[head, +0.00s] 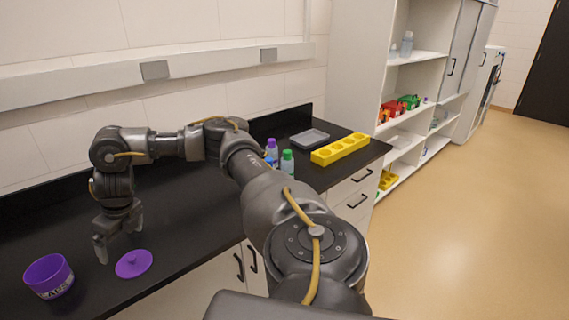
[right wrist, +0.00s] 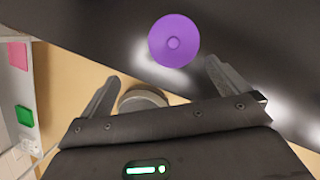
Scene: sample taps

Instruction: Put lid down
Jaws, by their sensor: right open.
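The purple round lid (head: 133,263) lies flat on the black counter, and a small knob shows at its centre. It also shows in the right wrist view (right wrist: 174,41), beyond the fingertips. An open purple tub (head: 49,276) with a pale label stands on the counter to the left of the lid, apart from it. My right gripper (head: 119,240) is open and empty. It points down over the counter, just beyond the lid and not touching it. My left gripper is not in the head view.
Several small bottles (head: 287,162) with coloured caps stand farther along the counter. A grey tray (head: 309,138) and a yellow rack (head: 340,149) with holes are near its far end. A white shelf unit (head: 414,62) stands beyond. The counter behind the tub is clear.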

